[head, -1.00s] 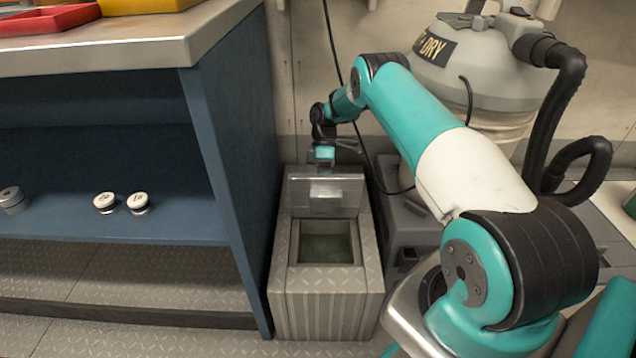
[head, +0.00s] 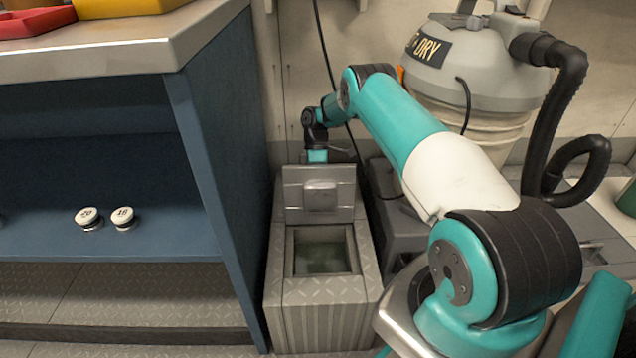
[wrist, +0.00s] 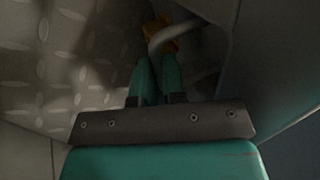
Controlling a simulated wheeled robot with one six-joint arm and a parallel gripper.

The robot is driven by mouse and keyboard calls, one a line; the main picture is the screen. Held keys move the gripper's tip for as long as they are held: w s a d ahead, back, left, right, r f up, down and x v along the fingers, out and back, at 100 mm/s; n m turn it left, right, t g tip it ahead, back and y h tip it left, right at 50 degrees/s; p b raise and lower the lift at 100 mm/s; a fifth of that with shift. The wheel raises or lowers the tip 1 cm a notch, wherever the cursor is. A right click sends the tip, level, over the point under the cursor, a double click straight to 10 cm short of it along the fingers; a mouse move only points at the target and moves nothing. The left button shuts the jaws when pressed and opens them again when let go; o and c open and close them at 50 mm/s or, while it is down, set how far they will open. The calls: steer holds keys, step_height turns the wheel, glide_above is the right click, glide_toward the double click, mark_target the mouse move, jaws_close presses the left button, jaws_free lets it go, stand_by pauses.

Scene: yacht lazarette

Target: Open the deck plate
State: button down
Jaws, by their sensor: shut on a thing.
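The deck plate (head: 291,194) is a grey metal lid at the back edge of a treadplate box (head: 322,315). It stands raised, roughly upright, with a square recessed panel in its middle. The square opening (head: 322,257) in front of it is uncovered and shows a dull green inside. My gripper (head: 317,157) is at the lid's top edge, its fingers mostly hidden behind the lid. In the wrist view my gripper's teal fingers (wrist: 156,78) are close together by a pale curved handle (wrist: 172,36) and a treadplate surface (wrist: 60,65). The exact contact is dark.
A blue shelf unit (head: 215,130) stands close on the left, with two white-topped caps (head: 106,218) on its shelf. A grey wet-dry vacuum (head: 455,75) with a black hose (head: 550,130) stands at the right. The wall is close behind the box.

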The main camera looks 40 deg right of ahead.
steer(key=shift+s+a+f, duration=0.1)
steer(key=shift+s+f, duration=0.15)
steer(key=shift+f, duration=0.05)
steer(key=c, duration=1.2)
jaws_free()
steer(key=shift+w+r, duration=0.1)
steer(key=shift+r, duration=0.25)
step_height(320, 180, up, 20)
steer(key=p, duration=1.3)
steer(key=shift+f, duration=0.25)
